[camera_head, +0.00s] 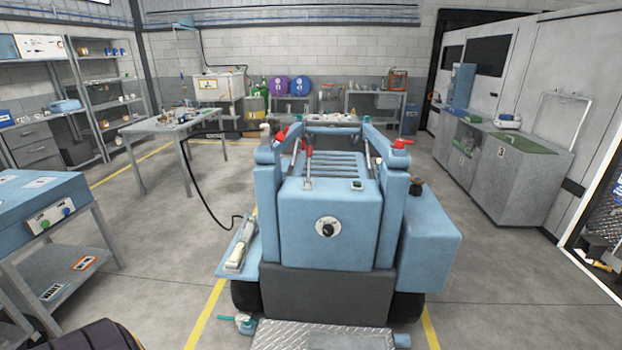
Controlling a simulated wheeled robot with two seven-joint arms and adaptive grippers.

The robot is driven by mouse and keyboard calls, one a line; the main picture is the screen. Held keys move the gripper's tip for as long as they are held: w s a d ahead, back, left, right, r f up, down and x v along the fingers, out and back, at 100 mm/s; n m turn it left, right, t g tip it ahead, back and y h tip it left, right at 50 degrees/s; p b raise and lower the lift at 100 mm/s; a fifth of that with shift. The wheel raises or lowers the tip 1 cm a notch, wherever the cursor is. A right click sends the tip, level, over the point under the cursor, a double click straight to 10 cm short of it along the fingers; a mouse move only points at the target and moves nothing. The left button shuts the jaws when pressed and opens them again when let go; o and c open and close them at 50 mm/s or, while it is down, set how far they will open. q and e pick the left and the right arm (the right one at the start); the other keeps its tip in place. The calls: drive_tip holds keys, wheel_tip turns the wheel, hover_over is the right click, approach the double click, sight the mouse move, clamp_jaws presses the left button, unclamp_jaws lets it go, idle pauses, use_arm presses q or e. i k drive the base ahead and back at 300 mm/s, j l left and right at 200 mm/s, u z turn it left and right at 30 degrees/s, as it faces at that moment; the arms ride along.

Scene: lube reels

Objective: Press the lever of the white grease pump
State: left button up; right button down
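A slim white tool (236,257), which may be the white grease pump, lies on the blue side ledge at the left of a blue wheeled machine. A black hose (203,200) runs down towards it from the left work table. A lever on it is too small to make out. A white box-shaped unit with a label (230,88) stands at the back wall, and I cannot tell whether this is the pump instead. Neither of my grippers shows in the head view.
The blue machine (328,228) fills the middle, with a tread-plate step (325,335) at its front. A grey work table (170,126) and a blue cabinet (40,205) stand left. Grey counters (510,180) line the right. Bare floor (510,285) lies at the right front.

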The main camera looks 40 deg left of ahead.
sight(245, 216)
drive_tip(key=u, duration=1.75)
drive_tip(key=i+j+z, duration=0.1)
drive_tip(key=i+j, duration=0.15)
drive_tip(key=j, duration=0.15)
drive_tip(key=i+j, duration=0.25)
drive_tip(key=j, duration=0.2)
drive_tip(key=i+z, duration=0.05)
